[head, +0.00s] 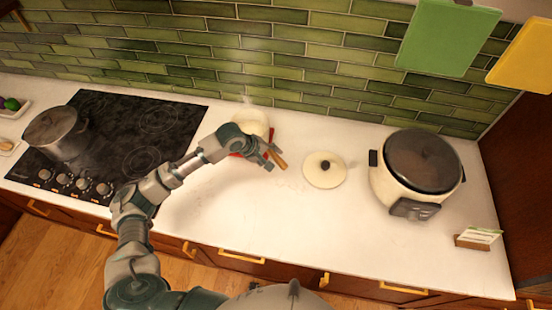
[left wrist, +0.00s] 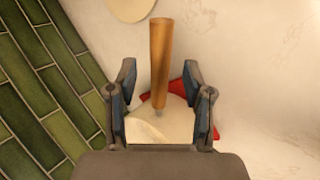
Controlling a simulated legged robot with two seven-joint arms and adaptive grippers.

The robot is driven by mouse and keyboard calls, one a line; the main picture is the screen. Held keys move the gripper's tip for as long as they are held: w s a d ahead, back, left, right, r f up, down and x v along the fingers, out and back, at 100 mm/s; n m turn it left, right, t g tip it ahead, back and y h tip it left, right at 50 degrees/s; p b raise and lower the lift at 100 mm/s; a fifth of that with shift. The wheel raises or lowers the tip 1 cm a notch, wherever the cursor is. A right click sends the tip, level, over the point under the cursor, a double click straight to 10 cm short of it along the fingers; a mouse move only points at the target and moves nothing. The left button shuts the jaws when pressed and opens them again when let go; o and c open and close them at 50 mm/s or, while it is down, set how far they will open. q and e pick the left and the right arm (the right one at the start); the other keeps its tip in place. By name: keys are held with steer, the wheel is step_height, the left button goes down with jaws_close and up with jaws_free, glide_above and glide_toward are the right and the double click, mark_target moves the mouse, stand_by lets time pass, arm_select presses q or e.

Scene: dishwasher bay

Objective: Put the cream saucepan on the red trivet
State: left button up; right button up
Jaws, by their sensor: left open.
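The cream saucepan (head: 252,117) is near the back wall, with faint steam above it. Red edges of the trivet (head: 271,133) show from under the saucepan, so the pan appears to rest on it; the gripper hides much of both. The wooden handle (head: 281,160) points toward the front right. My left gripper (head: 270,160) is open at the handle. In the left wrist view the handle (left wrist: 159,62) lies between the spread fingers (left wrist: 160,105), with a gap on each side. The pan body (left wrist: 160,125) and red trivet (left wrist: 182,88) show below it. My right gripper is not seen.
A cream lid (head: 324,170) lies right of the gripper. A cooker (head: 421,165) with a dark lid stands farther right, near a small card holder (head: 478,238). A grey pot (head: 56,132) stands on the black hob (head: 130,125) at left. The front counter middle is clear.

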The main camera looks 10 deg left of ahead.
arm_select(q)
steer(key=v, duration=0.8)
